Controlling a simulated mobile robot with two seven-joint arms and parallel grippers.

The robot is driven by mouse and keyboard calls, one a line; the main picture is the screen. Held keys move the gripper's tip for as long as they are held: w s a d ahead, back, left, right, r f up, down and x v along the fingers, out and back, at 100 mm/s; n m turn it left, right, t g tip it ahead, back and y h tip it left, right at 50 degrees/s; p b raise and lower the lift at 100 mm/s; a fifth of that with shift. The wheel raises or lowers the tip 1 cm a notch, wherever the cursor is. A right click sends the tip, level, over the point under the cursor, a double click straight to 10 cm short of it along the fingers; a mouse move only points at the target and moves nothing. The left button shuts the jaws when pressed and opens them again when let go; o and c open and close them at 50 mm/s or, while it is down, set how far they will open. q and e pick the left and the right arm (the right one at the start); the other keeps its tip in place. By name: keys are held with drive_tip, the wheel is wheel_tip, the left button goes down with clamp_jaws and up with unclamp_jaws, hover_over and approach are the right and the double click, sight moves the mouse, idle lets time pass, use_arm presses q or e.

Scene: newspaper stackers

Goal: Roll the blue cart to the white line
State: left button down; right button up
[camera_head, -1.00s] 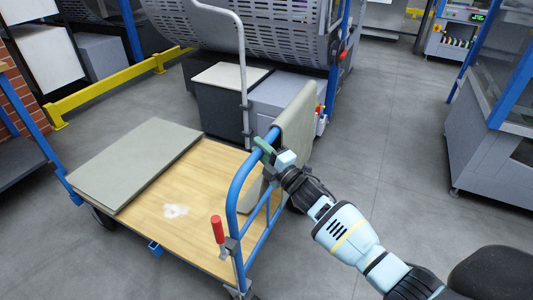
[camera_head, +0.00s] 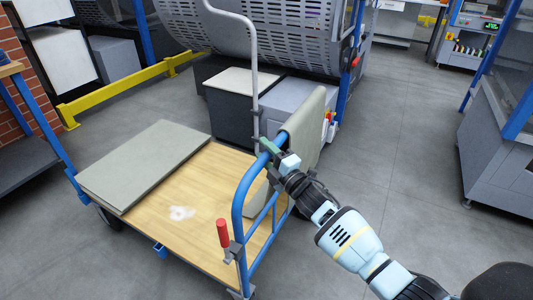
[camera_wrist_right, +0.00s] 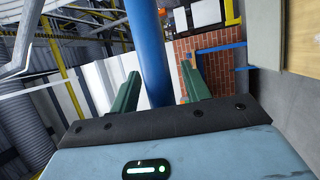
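The blue cart (camera_head: 240,192) stands at the centre left of the head view, with a wooden deck (camera_head: 215,200) and a blue tube handle at its near right end. A grey-green slab lies on the deck's left part. My right gripper (camera_head: 270,149) is at the top of the handle. In the right wrist view, the blue tube (camera_wrist_right: 148,45) passes between my two green fingers, with narrow gaps showing beside it, so the gripper looks open around the handle. My left gripper is not in view. I see no white line in these frames.
A grey cabinet (camera_head: 302,104) and a perforated machine (camera_head: 250,40) stand close behind the cart. A yellow rail (camera_head: 115,91) runs on the left. Another machine (camera_head: 505,165) stands at the right. The grey floor between the cart and that machine is clear.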

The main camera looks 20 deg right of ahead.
drive_tip(key=shift+s+d, duration=0.15)
drive_tip(key=shift+s+d+f, duration=0.2)
drive_tip(key=shift+s, duration=0.3)
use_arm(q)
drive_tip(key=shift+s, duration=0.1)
use_arm(e)
drive_tip(key=v, duration=0.6)
drive_tip(key=shift+s, duration=0.3)
drive_tip(key=s+a+f+m+g+h+p, duration=0.1)
drive_tip(key=s+f+m+g+h+p, duration=0.15)
drive_tip(key=s+f+m, duration=0.5)
drive_tip(key=s+a+f+m+g+h+p, duration=0.1)
drive_tip(key=s+f+m+g+p, duration=0.2)
drive_tip(key=s, duration=0.8)
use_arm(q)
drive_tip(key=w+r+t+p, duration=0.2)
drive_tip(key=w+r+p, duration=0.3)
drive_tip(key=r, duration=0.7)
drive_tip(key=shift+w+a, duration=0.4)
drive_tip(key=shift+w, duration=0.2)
use_arm(e)
drive_tip(key=s+a+f+m+g, duration=0.1)
drive_tip(key=s+m, duration=0.3)
drive_tip(key=s, duration=0.9)
drive_tip(key=s+a+f+m+g, duration=0.1)
drive_tip(key=s+f+m+g, duration=0.1)
drive_tip(key=s, duration=1.1)
drive_tip(key=shift+s+a+f+m+g+h, duration=0.2)
drive_tip(key=shift+a+f+m+g+h, duration=0.2)
drive_tip(key=shift+m+g, duration=0.55)
